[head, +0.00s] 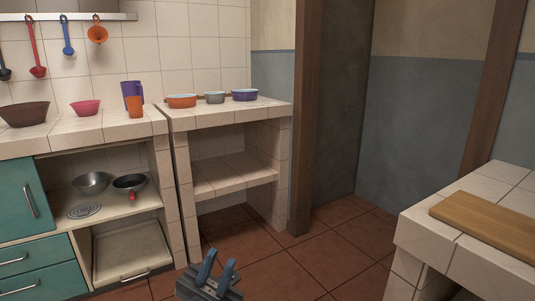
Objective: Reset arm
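My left gripper (215,268) shows at the bottom of the head view, a little left of the middle. Its two blue-grey fingers point up and stand apart, with nothing visible between them. It is over the red-brown floor, in front of the tiled counters and apart from them. My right gripper is not in the head view.
A tiled counter (80,135) on the left carries a brown bowl (25,114), a pink bowl (86,107) and cups. A second counter (225,113) carries pots. A cutting board (490,222) lies on the right counter (425,228). The floor (335,250) between is clear.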

